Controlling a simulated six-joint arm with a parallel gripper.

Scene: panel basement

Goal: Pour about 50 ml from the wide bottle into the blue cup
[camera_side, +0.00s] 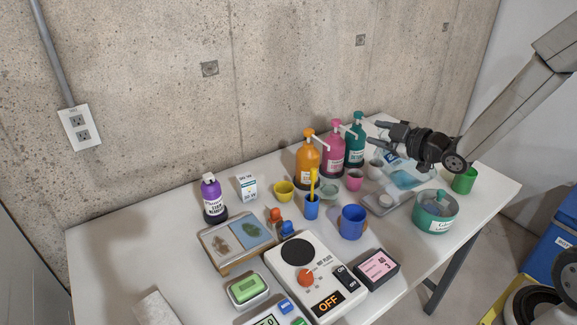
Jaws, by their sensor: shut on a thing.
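My gripper (379,133) is at the back right of the table, its fingers pointing left. It is shut on a clear, wide bottle (408,178) with a pale blue tint and a blue-and-white label; the gripper hides part of it. The bottle's mouth and its exact tilt are hard to make out. A blue cup (352,223) with a handle stands upright in front and to the left of the bottle, apart from it. The inside of the blue cup cannot be read clearly.
Orange (307,160), pink (331,153) and teal (355,145) pump bottles stand behind. A grey pad (380,206), a teal pot (435,213) and a green cup (464,181) are near the bottle. A hot plate (325,275) lies in front.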

